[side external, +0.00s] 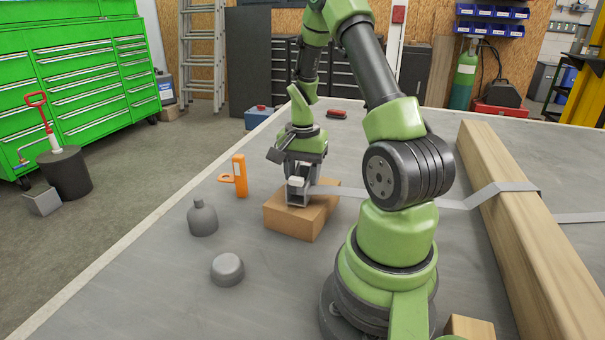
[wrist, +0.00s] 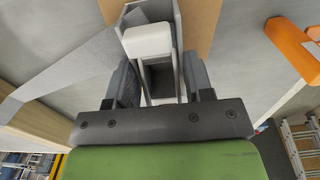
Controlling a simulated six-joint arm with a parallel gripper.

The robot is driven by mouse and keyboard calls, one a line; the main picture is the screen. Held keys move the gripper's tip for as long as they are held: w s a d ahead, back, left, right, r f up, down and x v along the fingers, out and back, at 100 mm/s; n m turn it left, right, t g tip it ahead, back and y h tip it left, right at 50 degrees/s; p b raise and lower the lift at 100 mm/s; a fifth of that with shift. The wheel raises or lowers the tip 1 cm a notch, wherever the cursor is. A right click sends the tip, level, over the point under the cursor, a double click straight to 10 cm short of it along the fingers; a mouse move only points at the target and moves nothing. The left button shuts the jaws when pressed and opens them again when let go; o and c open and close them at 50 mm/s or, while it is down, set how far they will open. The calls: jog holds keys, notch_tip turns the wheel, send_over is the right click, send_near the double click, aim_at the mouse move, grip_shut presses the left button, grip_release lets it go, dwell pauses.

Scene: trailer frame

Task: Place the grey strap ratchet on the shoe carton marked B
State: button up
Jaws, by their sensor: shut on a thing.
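The grey strap ratchet (side external: 297,194) is a small metal frame between the jaws of my gripper (side external: 300,174), which points down and is shut on it. In the wrist view the ratchet (wrist: 160,78) sits between both fingers, with a pale block at its far end. A brown carton (side external: 289,222) lies directly below it on the grey surface; a strip of it shows in the wrist view (wrist: 204,22). The ratchet is at or just above the carton's top; I cannot tell whether they touch. No letter B is visible. A grey strap (side external: 455,204) runs from the ratchet to the right.
The strap crosses a long wooden beam (side external: 540,240) on the right. An orange bracket-like piece (side external: 240,177), a grey bottle-shaped object (side external: 202,218) and a grey dome (side external: 227,269) stand left of the carton. A red object (side external: 337,114) lies behind. The left front surface is clear.

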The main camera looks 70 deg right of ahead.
aim_at(302, 175)
jog(key=shift+f, duration=0.2)
jog(key=shift+f, duration=0.15)
jog(key=o, duration=1.1)
notch_tip(302, 175, up, 12)
jog(key=w+a+r+n+t, duration=0.25)
jog(key=a+r+n, duration=0.4)
jog(key=a, duration=0.45)
jog(key=s+a+r+n+t, duration=0.1)
jog(key=s+a+n, duration=0.1)
jog(key=a, duration=0.2)
jog(key=s+a+r+n+t+y, duration=0.1)
jog(key=s+a+n+t, duration=0.1)
jog(key=a, duration=0.3)
jog(key=s+a+r+n+t+y, duration=0.1)
jog(key=s+a+n, duration=0.2)
jog(key=a, duration=0.1)
jog(key=shift+s+a+r+n+t, duration=0.1)
jog(key=shift+a+r+n+t, duration=0.15)
jog(key=shift+r+t, duration=0.1)
